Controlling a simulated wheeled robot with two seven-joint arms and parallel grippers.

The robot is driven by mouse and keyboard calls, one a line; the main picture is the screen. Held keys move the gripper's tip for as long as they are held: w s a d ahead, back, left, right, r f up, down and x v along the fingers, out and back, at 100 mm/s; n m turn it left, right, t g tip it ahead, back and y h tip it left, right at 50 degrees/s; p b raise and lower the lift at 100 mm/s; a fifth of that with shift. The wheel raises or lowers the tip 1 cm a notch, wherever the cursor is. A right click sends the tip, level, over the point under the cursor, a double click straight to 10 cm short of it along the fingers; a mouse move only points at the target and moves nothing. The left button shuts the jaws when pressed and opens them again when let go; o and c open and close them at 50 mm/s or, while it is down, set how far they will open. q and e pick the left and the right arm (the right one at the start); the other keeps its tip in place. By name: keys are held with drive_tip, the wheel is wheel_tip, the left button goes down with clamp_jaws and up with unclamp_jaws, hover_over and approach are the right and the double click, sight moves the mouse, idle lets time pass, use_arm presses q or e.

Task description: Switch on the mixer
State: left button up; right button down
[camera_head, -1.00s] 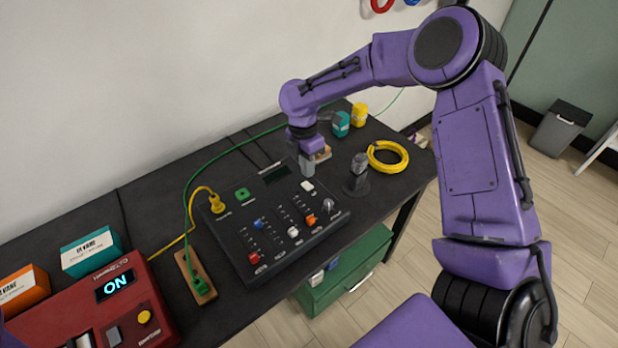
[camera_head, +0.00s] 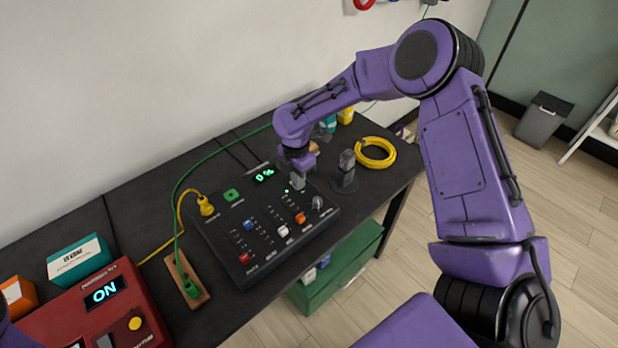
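The mixer (camera_head: 268,262) is a black console on the dark bench, with coloured slider caps and a knob. Its small display (camera_head: 264,175) glows green, with characters that look like "0%". A small green light (camera_head: 287,191) shows near its upper right. My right gripper (camera_head: 298,184) points down at the mixer's upper right, its grey fingers close together with nothing visible between them. It hides the white button there; I cannot tell for certain whether it touches it. My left gripper is out of view.
A red unit (camera_head: 62,318) showing "ON" stands at lower left. A wooden power strip (camera_head: 200,298) with a green plug lies left of the mixer.

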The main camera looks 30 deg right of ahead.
drive_tip(key=shift+f, duration=0.2)
drive_tip(key=shift+w, duration=0.1)
drive_tip(key=shift+w+a+r+p, duration=0.1)
drive_tip(key=shift+w+r+p, duration=0.15)
drive_tip(key=shift+w+p, duration=0.05)
drive_tip(key=shift+w+f, duration=0.15)
drive_tip(key=shift+w, duration=0.25)
wheel_tip(320, 180, up, 5)
drive_tip(key=p, duration=0.6)
drive_tip(key=shift+w, duration=0.15)
drive_tip(key=shift+w+a+r+b, duration=0.1)
drive_tip(key=shift+r+b, duration=0.5)
drive_tip(key=shift+b, duration=0.4)
wheel_tip(320, 180, up, 8)
drive_tip(key=shift+b, duration=0.45)
